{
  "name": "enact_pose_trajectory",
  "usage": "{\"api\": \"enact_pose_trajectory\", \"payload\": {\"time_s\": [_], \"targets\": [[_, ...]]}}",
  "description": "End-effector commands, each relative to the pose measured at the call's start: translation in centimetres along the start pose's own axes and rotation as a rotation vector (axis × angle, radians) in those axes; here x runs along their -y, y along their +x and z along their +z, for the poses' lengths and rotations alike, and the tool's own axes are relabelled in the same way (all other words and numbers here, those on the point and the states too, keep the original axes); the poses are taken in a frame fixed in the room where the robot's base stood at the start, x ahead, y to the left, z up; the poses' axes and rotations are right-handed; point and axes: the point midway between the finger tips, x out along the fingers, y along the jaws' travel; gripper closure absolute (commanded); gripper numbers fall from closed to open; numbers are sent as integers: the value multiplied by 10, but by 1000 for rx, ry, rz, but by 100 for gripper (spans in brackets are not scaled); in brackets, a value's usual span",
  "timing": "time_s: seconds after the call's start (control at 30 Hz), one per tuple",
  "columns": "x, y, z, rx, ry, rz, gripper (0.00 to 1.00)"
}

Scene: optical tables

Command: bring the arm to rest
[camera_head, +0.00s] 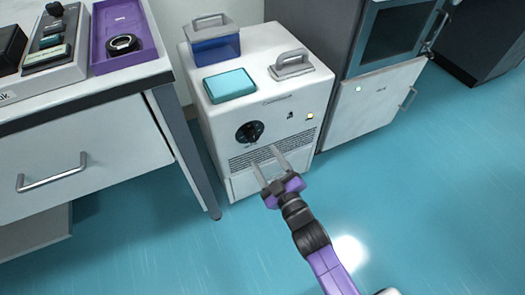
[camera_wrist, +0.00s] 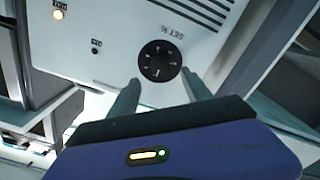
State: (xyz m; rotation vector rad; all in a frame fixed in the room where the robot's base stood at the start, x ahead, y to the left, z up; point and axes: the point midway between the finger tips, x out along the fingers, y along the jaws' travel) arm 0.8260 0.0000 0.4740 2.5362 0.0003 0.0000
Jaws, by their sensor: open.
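My gripper (camera_head: 265,164) is open and empty, with its two fingers apart, in front of the vented front of a white cabinet unit (camera_head: 285,48). My purple and black arm reaches up to it from the bottom right. In the wrist view, my gripper's fingers (camera_wrist: 163,92) point toward a black dial (camera_wrist: 159,61) on the unit's panel. The dial (camera_head: 250,132) also shows in the head view, left of and above the fingertips. I cannot tell whether the fingers touch the unit.
On the unit stand a blue box with a handle (camera_head: 214,46), a teal block (camera_head: 230,85) and a grey handled lid (camera_head: 291,66). A white drawer table (camera_head: 90,120) with a purple tray (camera_head: 103,40) is at left. A cabinet (camera_head: 370,108) stands at right. The teal floor (camera_head: 430,190) is clear.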

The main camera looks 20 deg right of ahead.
Motion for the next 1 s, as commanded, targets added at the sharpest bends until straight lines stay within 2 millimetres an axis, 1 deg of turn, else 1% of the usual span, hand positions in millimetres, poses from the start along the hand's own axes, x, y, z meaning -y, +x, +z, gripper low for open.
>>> {"api": "enact_pose_trajectory", "payload": {"time_s": [0.5, 0.6, 0.7, 0.77, 0.87, 0.9, 0.97, 1.0], "targets": [[0, -1, 0, 0, 1, 0, 43], [-1, -1, -1, -2, 31, 2, 43], [-17, 0, -20, -36, 88, 30, 43], [-25, -13, -28, -48, 140, 44, 43], [-30, -44, -37, -52, 221, 53, 43], [-32, -57, -40, -51, 250, 54, 43], [-34, -78, -44, -47, 293, 55, 43], [-35, -93, -46, -42, 321, 54, 43]]}}
